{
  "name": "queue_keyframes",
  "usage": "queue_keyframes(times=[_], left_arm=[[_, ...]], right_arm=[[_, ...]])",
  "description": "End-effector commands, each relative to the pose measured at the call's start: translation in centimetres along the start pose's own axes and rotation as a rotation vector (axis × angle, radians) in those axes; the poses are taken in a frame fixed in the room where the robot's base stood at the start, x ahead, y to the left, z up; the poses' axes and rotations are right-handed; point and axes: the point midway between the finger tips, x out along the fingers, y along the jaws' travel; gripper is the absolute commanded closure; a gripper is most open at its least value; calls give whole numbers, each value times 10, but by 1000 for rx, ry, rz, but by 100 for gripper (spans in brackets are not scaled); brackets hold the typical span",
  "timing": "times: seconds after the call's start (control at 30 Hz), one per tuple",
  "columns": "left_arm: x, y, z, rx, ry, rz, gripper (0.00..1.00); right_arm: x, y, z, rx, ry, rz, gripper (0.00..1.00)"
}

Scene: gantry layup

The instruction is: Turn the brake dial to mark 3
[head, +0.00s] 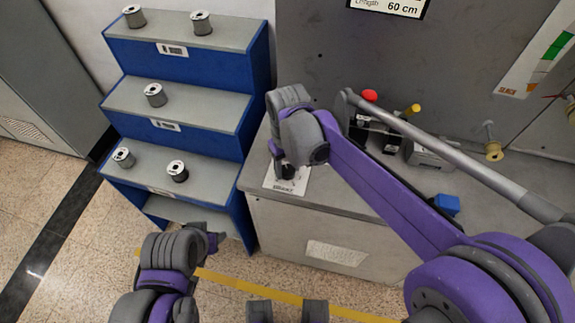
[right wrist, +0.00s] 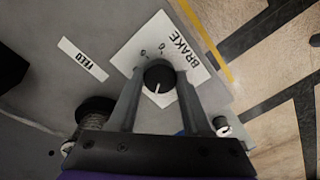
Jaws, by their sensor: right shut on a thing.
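The brake dial (right wrist: 159,77) is a round black knob on a white plate lettered BRAKE (right wrist: 184,52). My right gripper (right wrist: 158,84) is shut on the dial, with one finger on each side of it. A short white line on the dial points down in the right wrist view, towards my palm. Small marks show above the dial; the rest of the scale is hidden. In the head view the dial (head: 287,172) is partly covered by my right gripper (head: 279,160). My left gripper (head: 214,242) is over the floor, apart from the dial; its jaws are unclear.
A blue stepped rack (head: 186,70) with several spools stands left of the grey machine bench (head: 325,232). A FEED label (right wrist: 83,58) lies beside the brake plate. A red knob (head: 369,95), a yellow-tipped lever (head: 413,110) and a blue block (head: 447,204) are further right.

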Motion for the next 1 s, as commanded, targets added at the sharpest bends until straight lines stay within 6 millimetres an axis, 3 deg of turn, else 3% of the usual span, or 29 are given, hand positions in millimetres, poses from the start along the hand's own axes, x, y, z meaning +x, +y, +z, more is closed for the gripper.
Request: queue_keyframes(times=[0.5, 1.0], left_arm=[[-4, 0, -3, 0, 2, 0, 50], [-5, 0, -3, 0, 2, 0, 50]], right_arm=[[-1, 1, -1, 425, 1, 1, 100], [-1, 1, -1, 572, 1, 1, 100]])
